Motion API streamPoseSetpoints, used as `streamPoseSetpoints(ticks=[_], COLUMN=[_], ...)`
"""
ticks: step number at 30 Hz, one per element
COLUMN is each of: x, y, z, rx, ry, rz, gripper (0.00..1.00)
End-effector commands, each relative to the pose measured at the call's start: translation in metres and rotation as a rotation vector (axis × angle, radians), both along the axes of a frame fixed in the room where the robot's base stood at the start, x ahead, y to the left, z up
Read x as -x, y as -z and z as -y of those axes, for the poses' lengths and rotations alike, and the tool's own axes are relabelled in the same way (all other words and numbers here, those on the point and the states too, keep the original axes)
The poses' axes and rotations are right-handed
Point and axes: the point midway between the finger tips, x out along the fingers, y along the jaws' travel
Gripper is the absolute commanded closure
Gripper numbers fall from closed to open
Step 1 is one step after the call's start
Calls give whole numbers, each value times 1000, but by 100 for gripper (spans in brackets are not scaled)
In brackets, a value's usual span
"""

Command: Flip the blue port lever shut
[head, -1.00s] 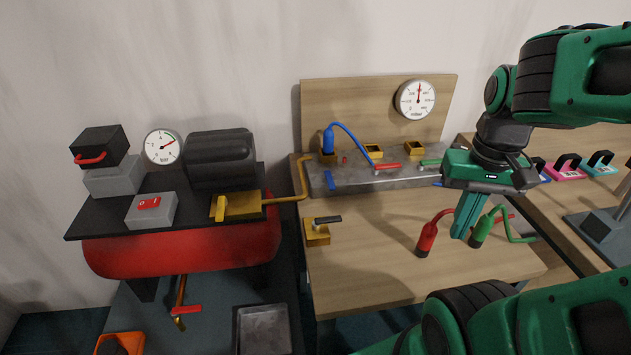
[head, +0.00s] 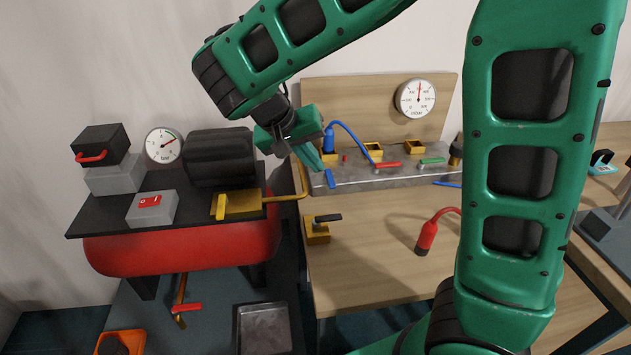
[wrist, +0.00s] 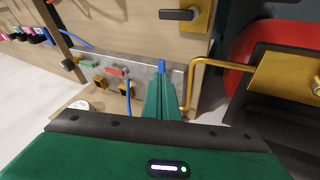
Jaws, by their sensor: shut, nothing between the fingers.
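The blue port lever (head: 330,179) is at the left end of the grey manifold block (head: 400,176). It points across the block toward its front edge, while the red lever (head: 388,165) and green lever (head: 432,161) lie along the block. My gripper (head: 317,166) is shut and empty, its fingertips just left of and close above the blue lever. In the wrist view the blue lever (wrist: 161,66) shows just beyond the fingertips (wrist: 161,80). I cannot tell whether they touch it. A blue hose plug (head: 329,138) stands in a yellow port behind the lever.
A yellow pipe (head: 303,180) rises close to the block's left end. A gauge (head: 415,98) hangs on the backboard. A yellow valve (head: 317,230) and a red hose plug (head: 426,237) are on the bench (head: 370,270). My arm hides the bench's right part.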

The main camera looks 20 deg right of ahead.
Motion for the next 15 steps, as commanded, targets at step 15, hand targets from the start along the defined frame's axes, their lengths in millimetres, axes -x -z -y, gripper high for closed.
streamPoseSetpoints(ticks=[15], x=[-11], y=[5], z=[-71], rx=[62], ry=[-61], rz=[80], gripper=[100])
